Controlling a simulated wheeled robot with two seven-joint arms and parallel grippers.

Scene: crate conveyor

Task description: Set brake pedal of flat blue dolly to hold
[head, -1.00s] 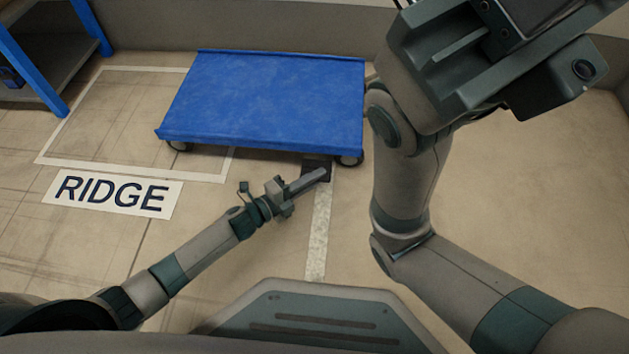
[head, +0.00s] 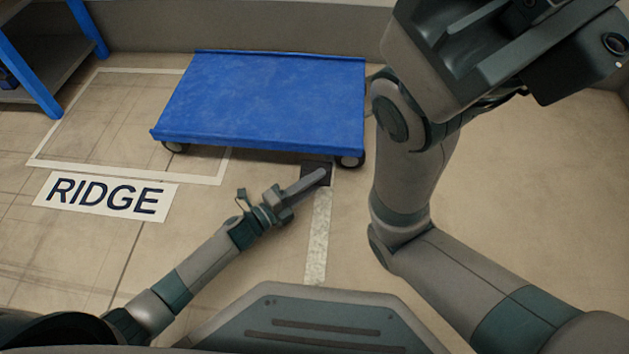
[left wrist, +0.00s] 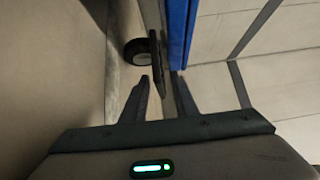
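The flat blue dolly (head: 262,100) stands on the floor at the centre of the head view; its blue side shows in the left wrist view (left wrist: 178,30). A dark square pedal (head: 316,172) sits low at its near edge, beside the right front wheel. In the left wrist view the dark plate (left wrist: 156,60) shows edge-on. My left gripper (head: 322,174) is at this pedal and partly covers it. Its fingers (left wrist: 161,78) are apart, with the plate's edge between them; contact cannot be told. My right gripper (head: 490,55) is raised at the upper right, its fingertips cut off.
A white floor outline (head: 128,172) lies left of the dolly and partly under it, with a RIDGE label (head: 106,196) in front. A blue-framed shelf (head: 50,75) stands at the far left. A wall closes the back. The floor at the right is clear.

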